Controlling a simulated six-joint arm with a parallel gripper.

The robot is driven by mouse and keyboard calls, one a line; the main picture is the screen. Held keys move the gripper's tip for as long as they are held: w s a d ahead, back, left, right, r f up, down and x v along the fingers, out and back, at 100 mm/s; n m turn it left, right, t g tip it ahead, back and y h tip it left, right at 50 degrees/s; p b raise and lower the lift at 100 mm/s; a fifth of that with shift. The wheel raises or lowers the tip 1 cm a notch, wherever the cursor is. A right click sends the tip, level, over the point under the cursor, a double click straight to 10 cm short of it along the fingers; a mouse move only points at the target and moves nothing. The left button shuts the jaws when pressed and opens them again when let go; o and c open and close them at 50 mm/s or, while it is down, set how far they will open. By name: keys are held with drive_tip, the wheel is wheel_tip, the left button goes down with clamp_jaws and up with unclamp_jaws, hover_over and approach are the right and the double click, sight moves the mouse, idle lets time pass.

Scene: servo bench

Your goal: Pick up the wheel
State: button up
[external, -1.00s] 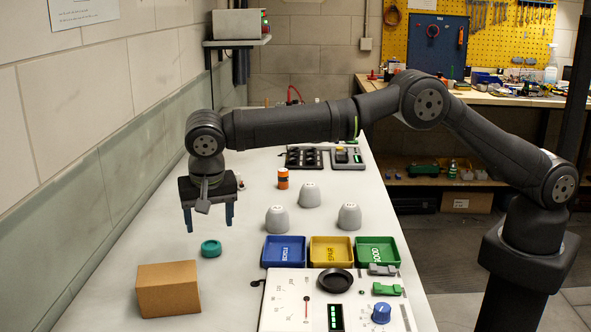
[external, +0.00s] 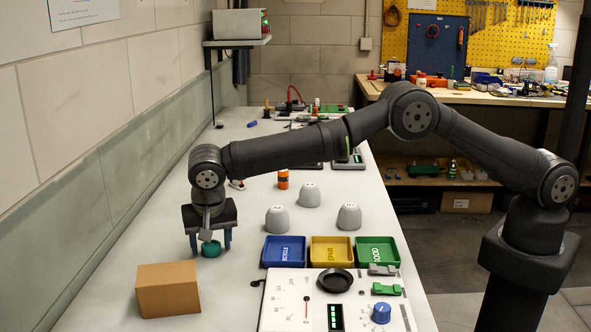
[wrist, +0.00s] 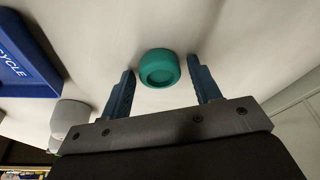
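The wheel is a small teal-green round piece (external: 210,249) lying on the white bench, behind and to the right of the cardboard box. In the wrist view the wheel (wrist: 159,68) sits beyond and between the fingertips, with its recessed face showing. My gripper (external: 210,247) is lowered over the wheel, pointing down. In the wrist view its two blue fingers (wrist: 163,75) are spread wide, with clear space between each finger and the wheel.
A cardboard box (external: 168,289) stands close in front. Blue (external: 284,263), yellow (external: 331,263) and green (external: 377,263) trays are to the right. Several grey cups (external: 277,219) and an orange bottle (external: 283,179) stand behind. A control panel (external: 290,313) lies at the front.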

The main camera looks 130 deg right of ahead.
drive_tip(key=c, duration=0.7)
drive_tip(key=shift+r, duration=0.2)
